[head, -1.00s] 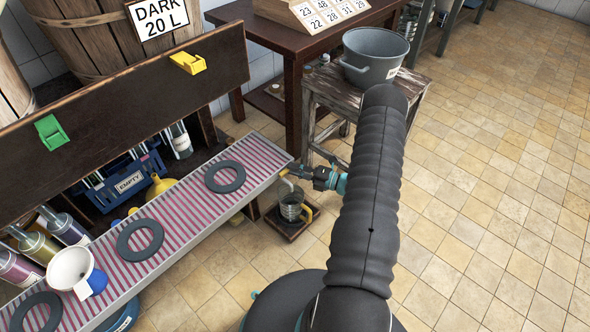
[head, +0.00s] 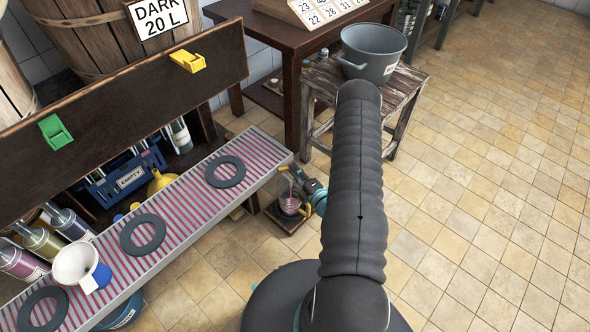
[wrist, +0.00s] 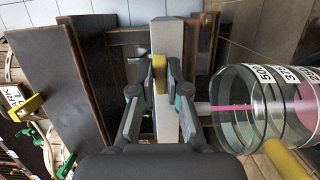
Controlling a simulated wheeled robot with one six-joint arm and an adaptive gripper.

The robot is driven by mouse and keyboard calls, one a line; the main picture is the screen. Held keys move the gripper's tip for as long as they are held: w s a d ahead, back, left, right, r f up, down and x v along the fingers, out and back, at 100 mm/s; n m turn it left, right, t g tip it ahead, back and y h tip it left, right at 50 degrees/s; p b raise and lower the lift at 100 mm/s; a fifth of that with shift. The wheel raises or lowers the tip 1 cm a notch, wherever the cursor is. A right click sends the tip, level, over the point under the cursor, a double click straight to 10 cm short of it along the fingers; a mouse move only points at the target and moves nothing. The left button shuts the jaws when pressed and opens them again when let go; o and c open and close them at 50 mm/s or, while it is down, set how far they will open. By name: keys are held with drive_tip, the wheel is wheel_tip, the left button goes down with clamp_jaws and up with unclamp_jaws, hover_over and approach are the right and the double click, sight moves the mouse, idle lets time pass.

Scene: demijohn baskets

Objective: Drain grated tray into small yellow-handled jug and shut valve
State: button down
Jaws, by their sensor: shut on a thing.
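The grated tray (head: 190,213) is a long pink-striped channel sloping across the left of the head view. Its near-right end has a small outlet, with a yellow valve lever (wrist: 159,75) in the wrist view. My gripper (wrist: 160,78) is shut on this lever; it also shows small beside the tray's end in the head view (head: 312,188). A pink stream (wrist: 235,107) runs from the outlet into the small clear jug (wrist: 225,125). The jug stands below the outlet (head: 290,206), its yellow handle (wrist: 288,160) to the right. Pink liquid lies in the jug's bottom.
Black rings (head: 143,233) and a white funnel-like cup (head: 80,266) sit on the tray. A grey tub (head: 375,50) stands on a wooden stool behind my arm. A blue EMPTY crate (head: 125,180) lies under the shelf. Tiled floor on the right is clear.

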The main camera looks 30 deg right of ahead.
drive_tip(key=shift+s+h, duration=0.15)
drive_tip(key=shift+h, duration=0.15)
drive_tip(key=c, duration=1.2)
unclamp_jaws()
drive_tip(key=shift+o, duration=0.2)
drive_tip(key=s, duration=1.2)
drive_tip(key=shift+d, duration=0.45)
